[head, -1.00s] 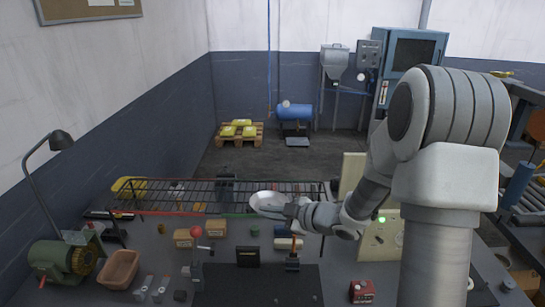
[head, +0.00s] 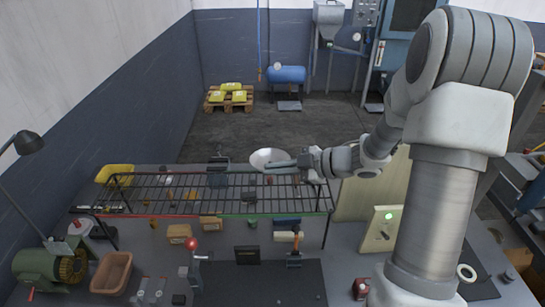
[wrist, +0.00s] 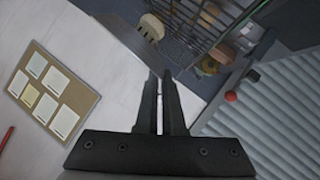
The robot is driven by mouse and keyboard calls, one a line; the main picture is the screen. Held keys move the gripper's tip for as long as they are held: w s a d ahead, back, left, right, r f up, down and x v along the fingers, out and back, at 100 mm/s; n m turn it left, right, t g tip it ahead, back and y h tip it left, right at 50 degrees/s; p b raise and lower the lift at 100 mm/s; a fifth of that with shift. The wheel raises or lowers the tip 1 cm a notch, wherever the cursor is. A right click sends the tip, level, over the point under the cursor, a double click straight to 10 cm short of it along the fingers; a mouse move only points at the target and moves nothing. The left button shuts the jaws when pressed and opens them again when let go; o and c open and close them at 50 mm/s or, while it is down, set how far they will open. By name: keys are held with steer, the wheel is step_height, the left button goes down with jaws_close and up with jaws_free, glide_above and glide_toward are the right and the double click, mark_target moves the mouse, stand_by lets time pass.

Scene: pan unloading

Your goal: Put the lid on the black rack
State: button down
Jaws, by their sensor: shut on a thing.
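The lid (head: 266,156) is a pale, round, shallow disc in the head view. It appears at the far edge of the black rack, toward its right end. My gripper (head: 290,164) comes in from the right and is shut on it at its right side. The black rack (head: 290,212) is a wire grid on legs above the bench, with red and green along its front edge. In the wrist view the two dark fingers (wrist: 161,100) are nearly together, and I cannot clearly make out the lid there. I cannot tell the lid's height above the rack.
Small boxes (head: 180,233), a red-knobbed lever (head: 193,262) and a brown bin (head: 111,272) are on the bench in front of and below the rack. A yellow tray (head: 115,174) is behind its left end. A panel with a green light (head: 383,230) stands right. The rack top looks clear.

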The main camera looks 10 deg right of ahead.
steer(key=shift+w+d, duration=0.1)
steer(key=shift+f+b, duration=2.65)
steer(key=shift+f, duration=0.75)
steer(key=shift+f, duration=0.1)
steer(key=c, duration=1)
jaws_free()
steer(key=shift+o, duration=0.2)
steer(key=b+v, duration=0.1)
steer(key=v, duration=1.6)
